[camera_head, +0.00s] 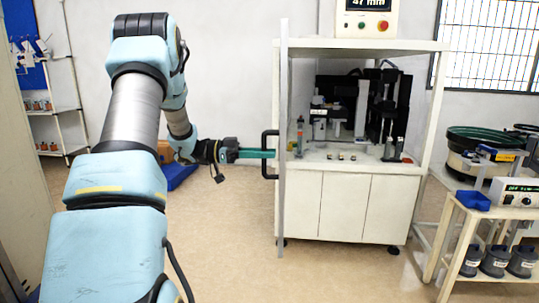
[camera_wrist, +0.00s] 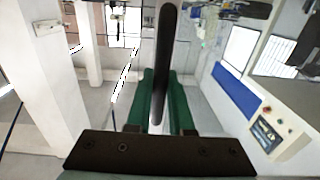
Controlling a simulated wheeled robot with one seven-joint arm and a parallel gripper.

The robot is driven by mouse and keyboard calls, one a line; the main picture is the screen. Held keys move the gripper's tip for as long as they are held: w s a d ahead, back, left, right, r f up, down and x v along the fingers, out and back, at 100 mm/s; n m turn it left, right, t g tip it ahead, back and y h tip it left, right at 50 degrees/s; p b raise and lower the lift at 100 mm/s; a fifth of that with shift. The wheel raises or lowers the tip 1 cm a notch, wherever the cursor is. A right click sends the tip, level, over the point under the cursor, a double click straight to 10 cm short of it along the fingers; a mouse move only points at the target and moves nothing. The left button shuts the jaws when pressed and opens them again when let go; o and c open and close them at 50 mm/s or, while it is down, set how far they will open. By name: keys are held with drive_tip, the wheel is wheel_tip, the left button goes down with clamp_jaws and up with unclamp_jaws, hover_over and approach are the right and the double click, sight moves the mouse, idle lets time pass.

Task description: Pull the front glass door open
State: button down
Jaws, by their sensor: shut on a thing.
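The front glass door (camera_head: 282,100) stands nearly edge-on at the left front of the white machine cabinet (camera_head: 318,205). It shows as a thin, tall grey strip and looks swung out, with the cabinet front uncovered. Its black bar handle (camera_head: 265,165) sticks out to the left. The handle also runs upright through the middle of the wrist view (camera_wrist: 165,50). My gripper (camera_head: 268,153) reaches it from the left with green fingers. In the wrist view my gripper (camera_wrist: 158,95) has one finger on each side of the handle and is shut on it.
A control box (camera_head: 367,18) sits on the cabinet top. Inside are machine parts and small pieces on the deck. A bench with a green bowl feeder (camera_head: 485,140) stands at right. A blue bin (camera_head: 180,175) lies behind my arm. The floor before the cabinet is clear.

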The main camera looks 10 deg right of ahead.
drive_tip(key=c, duration=1.1)
unclamp_jaws()
drive_tip(key=shift+b+v, duration=1.55)
drive_tip(key=shift+v, duration=3.9)
